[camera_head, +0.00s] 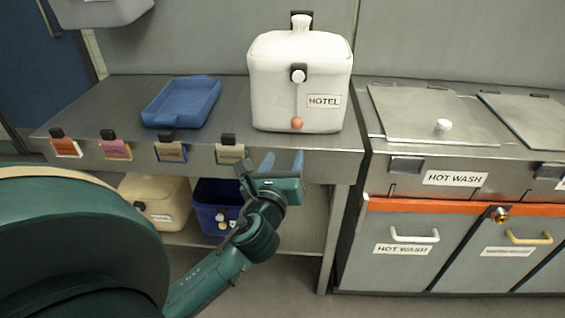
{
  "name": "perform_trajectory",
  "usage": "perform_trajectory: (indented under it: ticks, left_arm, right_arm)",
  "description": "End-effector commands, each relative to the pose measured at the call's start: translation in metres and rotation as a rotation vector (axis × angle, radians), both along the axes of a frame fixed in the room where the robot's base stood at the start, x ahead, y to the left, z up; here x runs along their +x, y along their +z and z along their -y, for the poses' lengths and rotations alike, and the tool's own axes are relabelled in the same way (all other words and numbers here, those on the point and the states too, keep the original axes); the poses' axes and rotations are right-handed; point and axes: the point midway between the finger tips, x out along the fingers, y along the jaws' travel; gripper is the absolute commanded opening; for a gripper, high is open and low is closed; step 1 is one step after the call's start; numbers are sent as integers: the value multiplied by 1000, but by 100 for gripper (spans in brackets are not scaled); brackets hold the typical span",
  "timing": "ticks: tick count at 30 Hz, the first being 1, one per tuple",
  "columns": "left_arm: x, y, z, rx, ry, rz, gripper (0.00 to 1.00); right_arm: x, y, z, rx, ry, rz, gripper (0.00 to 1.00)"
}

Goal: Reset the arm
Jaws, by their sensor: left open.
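My left gripper (283,163) is in front of the metal table's front edge, below and in front of the white bag marked HOTEL (270,88). Its two blue-tipped fingers are apart, with nothing between them. My left arm (225,258) comes up from the lower left, teal in colour. The white bag stands upright on the table, with a black clip on top and an orange ball on its front cord. My right gripper is not in view.
The metal table (228,95) holds a blue tray (182,103). Several clipped tags line its front edge. A cream bin (158,197) and a dark blue bin (214,200) sit on the shelf below. The HOT WASH unit (425,185) stands at right. A grey container (98,10) hangs at upper left.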

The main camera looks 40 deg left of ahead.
Motion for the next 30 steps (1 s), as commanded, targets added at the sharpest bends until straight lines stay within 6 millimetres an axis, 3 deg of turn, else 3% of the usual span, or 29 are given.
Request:
perform_trajectory:
  ticks: [20,23,30]
  left_arm:
    - [-6,2,2,1,0,1,50]
    - [-6,14,2,2,1,1,50]
    - [-6,85,2,2,1,1,50]
  right_arm:
    - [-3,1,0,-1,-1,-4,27]
    - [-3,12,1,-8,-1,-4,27]
    - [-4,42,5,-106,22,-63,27]
